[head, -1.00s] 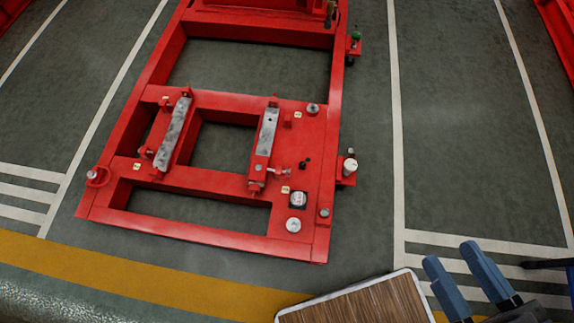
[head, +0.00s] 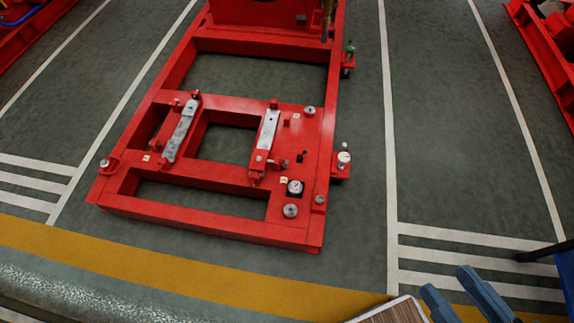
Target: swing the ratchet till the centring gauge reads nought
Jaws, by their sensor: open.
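A round white-faced gauge (head: 295,187) sits in a dark square mount on the right part of the red skid frame (head: 200,230). Its reading is too small to tell. A small lever-like part (head: 274,162) stands out beside the right grey pad (head: 269,129); I cannot tell whether it is the ratchet. A second grey pad (head: 180,131) lies to the left on the frame. My gripper (head: 447,287) is at the lower right, its two blue-grey fingers apart and empty. It is well away from the frame.
A wood-topped board (head: 395,313) with a pale rim is at the bottom edge beside my gripper. A blue object with a dark leg (head: 545,254) stands at the right edge. Green floor (head: 440,150) right of the frame is clear. Another red frame (head: 545,65) is at upper right.

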